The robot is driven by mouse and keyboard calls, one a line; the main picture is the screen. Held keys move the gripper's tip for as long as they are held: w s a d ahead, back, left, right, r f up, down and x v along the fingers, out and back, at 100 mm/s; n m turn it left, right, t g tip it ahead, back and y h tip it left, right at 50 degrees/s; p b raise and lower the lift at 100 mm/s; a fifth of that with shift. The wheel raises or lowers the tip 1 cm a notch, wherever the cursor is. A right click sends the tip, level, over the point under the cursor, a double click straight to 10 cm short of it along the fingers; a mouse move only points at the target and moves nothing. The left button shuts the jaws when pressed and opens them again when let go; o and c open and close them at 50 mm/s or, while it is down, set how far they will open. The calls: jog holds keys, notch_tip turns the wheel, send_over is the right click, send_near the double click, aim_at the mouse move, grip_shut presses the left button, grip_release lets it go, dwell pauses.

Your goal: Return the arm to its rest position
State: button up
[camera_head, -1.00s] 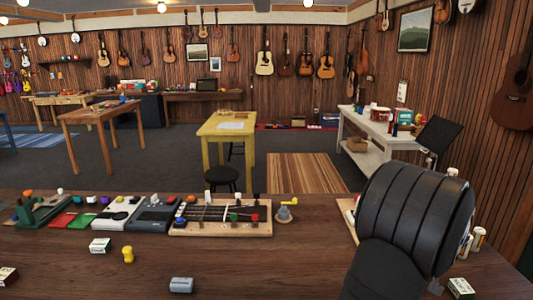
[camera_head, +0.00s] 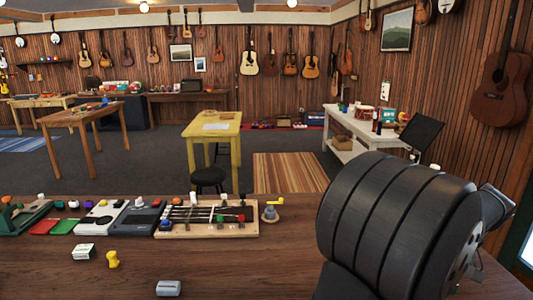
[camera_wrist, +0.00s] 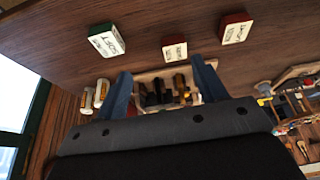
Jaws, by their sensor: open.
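My gripper (camera_wrist: 164,84) shows in the wrist view as two blue fingers spread well apart, with nothing held between them. Beyond the fingers is the dark wooden workbench (camera_wrist: 60,30), seen at a steep tilt. In the head view my black, ribbed arm fills the lower right and covers that part of the workbench (camera_head: 225,270). My fingers cannot be made out in the head view.
The wrist view shows a green-edged box (camera_wrist: 107,41), two red-edged boxes (camera_wrist: 175,49) (camera_wrist: 236,29), and a light tray with dark pieces behind the fingers.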

jog(key=w+a+n+y, duration=0.2)
jog(key=w+a+n, duration=0.3)
jog(key=w+a, duration=1.4)
jog(key=w+a+n, duration=0.2)
jog(key=w+a, duration=0.3)
jog(key=a, duration=0.8)
jog(key=w+a+n+g+y, duration=0.1)
jog(key=w+a, duration=0.4)
jog(key=a, duration=0.7)
jog(key=shift+w+a+n+g, duration=0.2)
jog(key=shift+a+n+g, duration=0.1)
jog(key=shift+a+n, duration=0.1)
